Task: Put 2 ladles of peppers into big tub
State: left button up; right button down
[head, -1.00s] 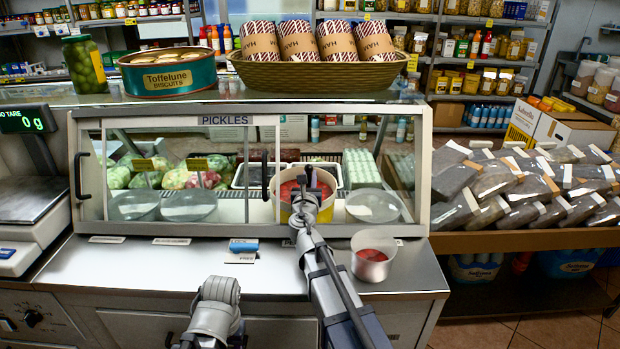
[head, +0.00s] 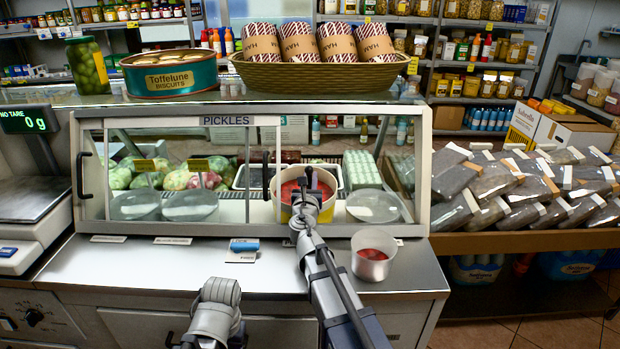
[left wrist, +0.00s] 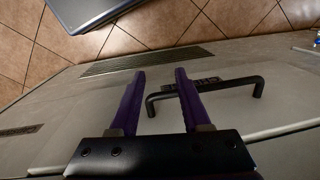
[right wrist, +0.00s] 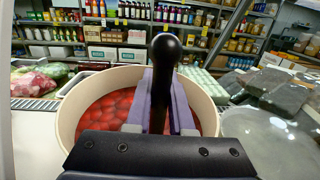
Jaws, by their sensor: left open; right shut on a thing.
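The pepper crock (head: 327,207) is a cream tub of red peppers in the open part of the pickle case; the right wrist view shows its rim and the peppers (right wrist: 106,112). My right gripper (right wrist: 160,105) is shut on the dark ladle handle (right wrist: 165,65) over the crock. The ladle's bowl is hidden. A white tub (head: 373,264) with red contents (head: 373,254) stands on the counter, right of my right arm. My left gripper (left wrist: 158,85) is open and empty, low in front of the counter.
The case frame and glass surround the opening. A blue object (head: 245,246) lies on the counter. A scale (head: 35,195) stands left.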

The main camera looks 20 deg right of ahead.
aim_at(310, 167)
jog(key=shift+w+d+r+p, duration=0.15)
jog(key=shift+w+r+p, duration=0.15)
jog(key=shift+w+p, duration=0.65)
jog(key=r+p, duration=0.2)
jog(key=p, duration=0.1)
jog(key=shift+s+r, duration=0.3)
jog(key=shift+s, duration=0.1)
pick_arm(q)
notch_tip(310, 167, up, 10)
jog(key=p, duration=0.5)
jog(key=shift+w+f+p, duration=0.25)
jog(key=shift+w+p, duration=0.1)
jog(key=shift+w, duration=0.05)
pick_arm(e)
notch_tip(310, 167, up, 6)
jog(key=shift+f, duration=0.2)
pick_arm(q)
jog(key=shift+d, duration=0.1)
